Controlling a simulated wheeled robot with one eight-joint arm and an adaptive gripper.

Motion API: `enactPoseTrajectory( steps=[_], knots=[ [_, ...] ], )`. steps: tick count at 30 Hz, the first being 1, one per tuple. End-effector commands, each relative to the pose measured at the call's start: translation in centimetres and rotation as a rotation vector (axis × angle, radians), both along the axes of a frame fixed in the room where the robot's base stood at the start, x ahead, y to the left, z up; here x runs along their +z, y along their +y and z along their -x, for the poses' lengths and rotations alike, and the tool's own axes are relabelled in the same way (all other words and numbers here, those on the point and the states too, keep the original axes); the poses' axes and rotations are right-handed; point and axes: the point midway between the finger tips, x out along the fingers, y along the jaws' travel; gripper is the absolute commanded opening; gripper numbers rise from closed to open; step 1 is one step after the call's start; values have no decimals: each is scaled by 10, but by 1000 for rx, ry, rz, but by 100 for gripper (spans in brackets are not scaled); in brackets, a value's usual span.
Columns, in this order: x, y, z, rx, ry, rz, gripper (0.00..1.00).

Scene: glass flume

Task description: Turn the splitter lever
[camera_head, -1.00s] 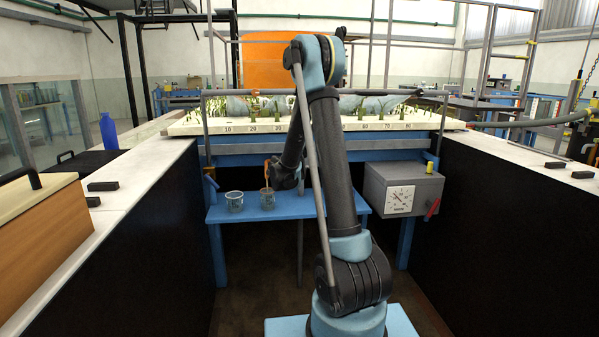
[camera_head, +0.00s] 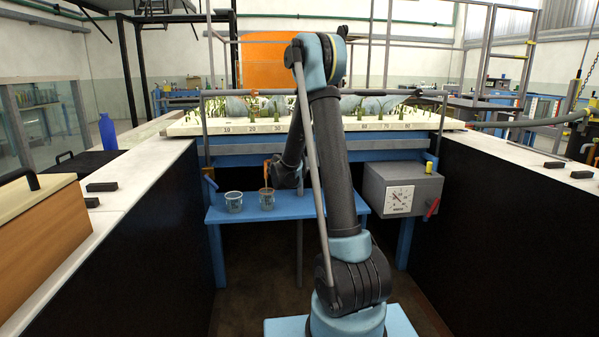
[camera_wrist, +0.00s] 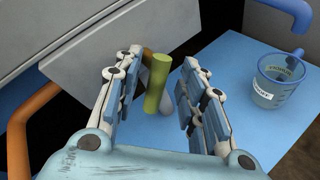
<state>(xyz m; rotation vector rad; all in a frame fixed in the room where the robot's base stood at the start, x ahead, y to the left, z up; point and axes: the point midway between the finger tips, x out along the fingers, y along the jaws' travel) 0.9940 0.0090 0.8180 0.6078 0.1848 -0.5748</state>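A yellow-green cylindrical grip (camera_wrist: 157,83), which looks like the splitter lever's handle, stands between my fingers in the wrist view. A pale rounded part shows behind it; how the two join is hidden. My gripper (camera_wrist: 162,58) is open around the grip, with visible gaps on both sides. An orange pipe (camera_wrist: 33,122) curves down at the left. In the head view my arm's end is low above the blue shelf (camera_head: 225,217), near an orange spout (camera_head: 267,174); my fingers and the lever are not clear there.
Two clear beakers, a left one (camera_head: 234,202) and a right one (camera_head: 267,200), stand on the shelf; a labelled beaker (camera_wrist: 272,85) shows right of my fingers. A grey dial box (camera_head: 402,190) hangs at the right. The planted flume bed (camera_head: 205,127) lies above. Dark-sided benches flank me.

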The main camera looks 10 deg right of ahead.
Motion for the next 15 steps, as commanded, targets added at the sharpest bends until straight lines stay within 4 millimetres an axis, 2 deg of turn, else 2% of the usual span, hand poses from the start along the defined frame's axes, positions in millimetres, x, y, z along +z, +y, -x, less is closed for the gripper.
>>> enactPoseTrajectory(
  steps=[10,15],
  knots=[
    [1,3,1,4,-1,0,36],
    [6,11,14,6,0,0,36]
  ],
)
